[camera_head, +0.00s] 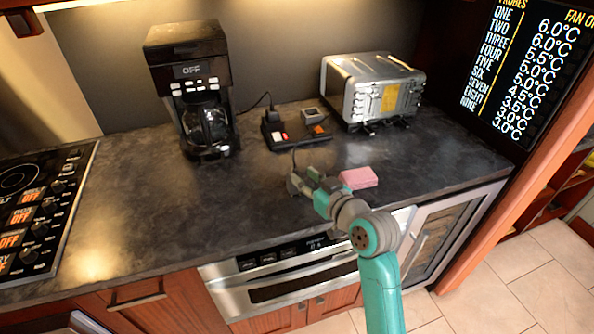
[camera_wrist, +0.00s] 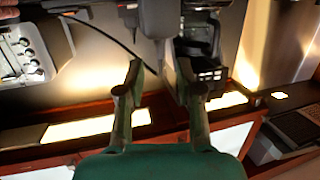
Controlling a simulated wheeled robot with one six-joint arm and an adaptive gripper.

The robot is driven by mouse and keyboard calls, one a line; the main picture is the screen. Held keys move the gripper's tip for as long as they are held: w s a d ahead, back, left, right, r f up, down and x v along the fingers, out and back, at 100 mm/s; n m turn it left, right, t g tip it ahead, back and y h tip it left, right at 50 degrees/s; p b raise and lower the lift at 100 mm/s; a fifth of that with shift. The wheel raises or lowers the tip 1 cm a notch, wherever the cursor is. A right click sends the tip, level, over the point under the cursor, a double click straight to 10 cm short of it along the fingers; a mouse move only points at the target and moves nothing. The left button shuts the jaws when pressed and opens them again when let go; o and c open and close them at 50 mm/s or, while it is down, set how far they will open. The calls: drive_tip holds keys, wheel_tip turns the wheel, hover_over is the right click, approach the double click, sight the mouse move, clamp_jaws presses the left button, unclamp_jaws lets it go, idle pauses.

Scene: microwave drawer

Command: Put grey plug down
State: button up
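My gripper (camera_head: 304,180) is over the front middle of the dark counter (camera_head: 200,215). In the wrist view its fingers (camera_wrist: 160,68) stand apart, and the grey plug (camera_wrist: 157,18) fills the width between their tips at the top of the picture. The gripper looks shut on it. In the head view the fingers mostly hide the plug, and a thin dark cord runs from near the power strip (camera_head: 301,139) toward it. I cannot tell whether the plug touches the counter.
A pink block (camera_head: 359,178) lies just right of my gripper. The coffee maker (camera_head: 188,70) stands at the back left and the toaster (camera_head: 372,88) at the back right. The stove (camera_head: 40,205) is far left. The counter left of my gripper is clear.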

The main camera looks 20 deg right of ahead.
drive_tip(key=v, duration=0.6)
drive_tip(key=shift+r, duration=0.2)
drive_tip(key=shift+s, duration=0.2)
drive_tip(key=s+a+f+m+h, duration=0.1)
drive_tip(key=s+f+m+h, duration=0.3)
drive_tip(key=s+f, duration=1.3)
drive_tip(key=s+a+r+n, duration=0.1)
drive_tip(key=s+r, duration=0.1)
drive_tip(key=s, duration=2.3)
drive_tip(key=shift+a+r+g, duration=0.25)
drive_tip(key=shift+a+g, duration=0.1)
drive_tip(key=shift+g, duration=0.05)
